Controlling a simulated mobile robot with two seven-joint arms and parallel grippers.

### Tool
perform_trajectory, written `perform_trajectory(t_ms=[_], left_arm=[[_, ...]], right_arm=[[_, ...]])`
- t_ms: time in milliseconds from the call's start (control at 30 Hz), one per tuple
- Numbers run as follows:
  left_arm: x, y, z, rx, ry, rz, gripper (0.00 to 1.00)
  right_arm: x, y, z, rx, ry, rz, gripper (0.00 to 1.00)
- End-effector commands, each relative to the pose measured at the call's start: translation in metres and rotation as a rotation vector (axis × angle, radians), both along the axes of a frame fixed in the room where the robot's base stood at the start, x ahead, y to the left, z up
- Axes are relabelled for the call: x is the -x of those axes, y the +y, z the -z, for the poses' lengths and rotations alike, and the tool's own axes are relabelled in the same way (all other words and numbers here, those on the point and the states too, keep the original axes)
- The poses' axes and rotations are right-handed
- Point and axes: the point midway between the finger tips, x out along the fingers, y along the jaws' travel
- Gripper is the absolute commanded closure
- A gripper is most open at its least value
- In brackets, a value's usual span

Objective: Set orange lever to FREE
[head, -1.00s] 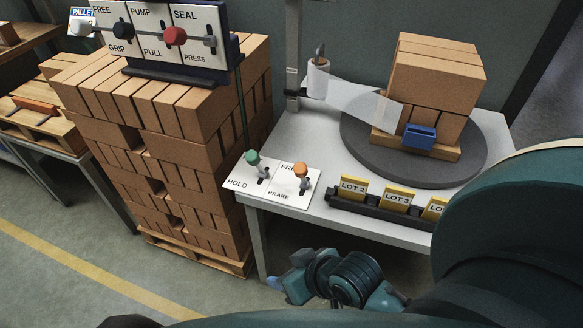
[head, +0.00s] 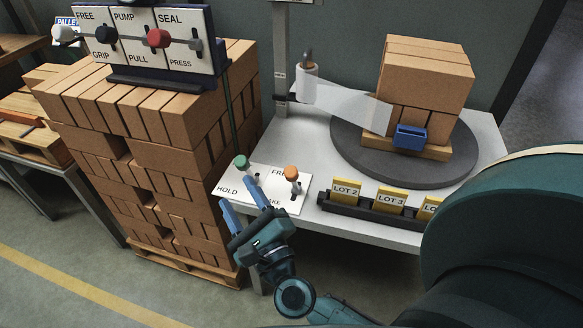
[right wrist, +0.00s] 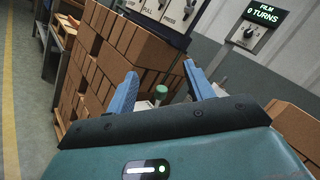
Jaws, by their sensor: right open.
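The orange lever (head: 292,173) stands on a white panel (head: 290,206) at the table's front left corner. FREE is printed at its upper side; the BRAKE label below is partly covered by my gripper. I cannot tell for sure which end of its slot it is at. The green lever (head: 241,162) stands to its left, near the HOLD label. My right gripper (head: 239,194) is open and empty at the panel's front left, apart from the orange lever. In the right wrist view the green knob (right wrist: 160,91) shows between the fingers; the orange lever is not visible there. My left gripper is not in view.
A tall brick stack (head: 150,130) stands left of the panel, with a board of several levers (head: 135,40) above. A rack of LOT cards (head: 365,206) lies right of the orange lever.

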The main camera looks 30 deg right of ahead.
Motion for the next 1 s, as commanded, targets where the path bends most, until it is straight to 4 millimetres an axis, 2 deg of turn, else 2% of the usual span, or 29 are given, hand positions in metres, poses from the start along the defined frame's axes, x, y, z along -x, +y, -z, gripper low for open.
perform_trajectory(t_ms=[100, 200, 333, 467, 567, 1000], left_arm=[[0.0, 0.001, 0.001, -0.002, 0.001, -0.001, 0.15], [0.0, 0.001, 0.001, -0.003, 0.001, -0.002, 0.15], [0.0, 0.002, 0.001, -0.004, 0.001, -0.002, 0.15], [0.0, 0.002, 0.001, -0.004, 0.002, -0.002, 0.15], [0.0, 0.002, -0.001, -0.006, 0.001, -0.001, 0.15], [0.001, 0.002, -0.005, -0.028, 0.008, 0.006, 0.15]], right_arm=[[0.0, -0.036, 0.023, -0.304, 0.01, 0.18, 0.47], [0.006, -0.06, 0.046, -0.497, 0.014, 0.321, 0.47], [0.016, -0.079, 0.067, -0.642, 0.011, 0.449, 0.47], [0.02, -0.087, 0.075, -0.695, 0.008, 0.504, 0.47], [0.014, -0.093, 0.075, -0.7, 0.005, 0.509, 0.47], [-0.055, -0.143, 0.073, -0.692, 0.003, 0.508, 0.47]])
